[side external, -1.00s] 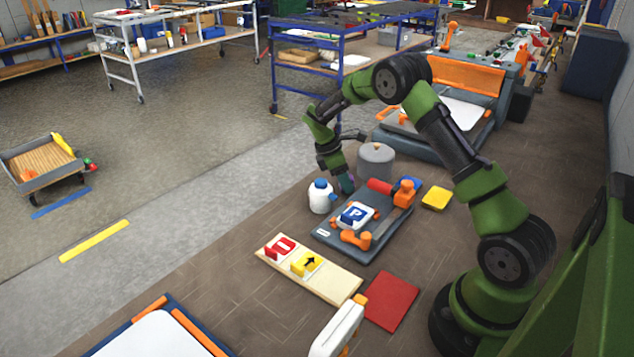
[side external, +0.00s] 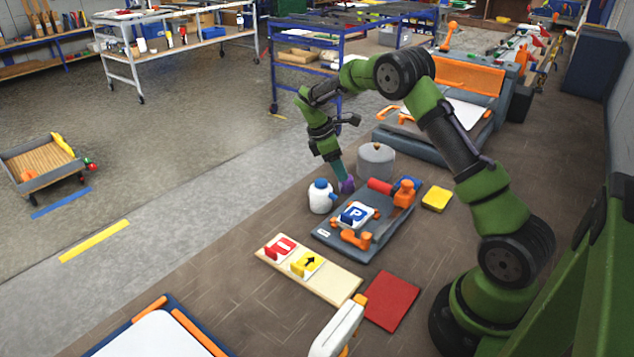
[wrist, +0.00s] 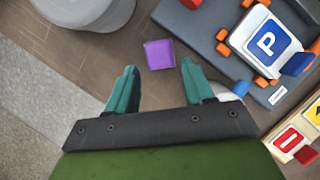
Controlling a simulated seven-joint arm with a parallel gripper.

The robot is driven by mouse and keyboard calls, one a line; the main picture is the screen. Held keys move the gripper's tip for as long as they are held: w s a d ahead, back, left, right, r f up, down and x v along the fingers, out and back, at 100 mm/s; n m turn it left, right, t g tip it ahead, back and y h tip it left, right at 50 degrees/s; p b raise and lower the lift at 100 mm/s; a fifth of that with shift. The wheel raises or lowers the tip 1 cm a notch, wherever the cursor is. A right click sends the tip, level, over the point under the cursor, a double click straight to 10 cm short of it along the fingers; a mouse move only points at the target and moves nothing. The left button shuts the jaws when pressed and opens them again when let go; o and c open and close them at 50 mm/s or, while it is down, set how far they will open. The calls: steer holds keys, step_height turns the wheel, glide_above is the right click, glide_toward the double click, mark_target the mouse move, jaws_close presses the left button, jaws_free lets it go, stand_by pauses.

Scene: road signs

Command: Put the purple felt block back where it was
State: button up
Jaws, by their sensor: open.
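The purple felt block (side external: 347,186) sits on the brown surface between the white bottle and the grey tray. In the wrist view the purple block (wrist: 160,53) lies flat, just beyond and between the two teal fingertips, with bare floor around it. My gripper (side external: 339,176) is above the block, pointing down. The wrist view shows my gripper (wrist: 158,68) open, its fingers apart on either side and not touching the block.
A white bottle with a blue cap (side external: 321,197) stands close left. The grey tray (side external: 345,247) with a blue parking sign (side external: 355,215) and orange clamps is close right. A grey cylinder (side external: 376,160) stands behind. A wooden board (side external: 335,283) holds red and yellow signs in front.

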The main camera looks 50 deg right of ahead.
steer(key=s+a+r+m+t+y, duration=0.1)
steer(key=a+r, duration=0.3)
steer(key=r, duration=0.3)
steer(key=a+r+m+t, duration=0.2)
steer(key=a+r, duration=0.2)
steer(key=r, duration=0.3)
steer(key=s+a+r+m+t+y, duration=0.2)
steer(key=s+a+m, duration=0.3)
steer(key=s, duration=0.5)
steer(key=s+a+r+m+t+y, duration=0.2)
steer(key=s+a+m+t, duration=0.3)
steer(key=s+a, duration=0.5)
steer(key=shift+s+a+r, duration=0.15)
steer(key=shift+a+r, duration=0.1)
steer(key=shift+r, duration=0.3)
